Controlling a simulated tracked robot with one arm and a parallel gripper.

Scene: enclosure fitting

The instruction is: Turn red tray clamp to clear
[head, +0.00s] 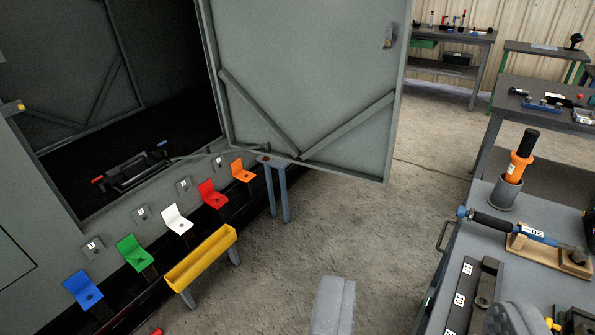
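A small red piece (98,180), which looks like the red tray clamp, sits at the left end of a dark tray (135,172) inside the open grey enclosure. A blue piece (162,144) sits at the tray's far right end. Both are small here, and I cannot tell which way the red clamp is turned. No gripper fingers show in this view, and nothing touches the tray or the clamps. A grey block (333,308) rises from the bottom edge; I cannot tell whether it is mine.
The enclosure door (305,80) stands open to the right. Blue, green, white, red (212,195) and orange brackets line the enclosure front, with a yellow trough (200,262) before them. A tool bench (545,215) stands at right. Bare floor (365,225) lies between.

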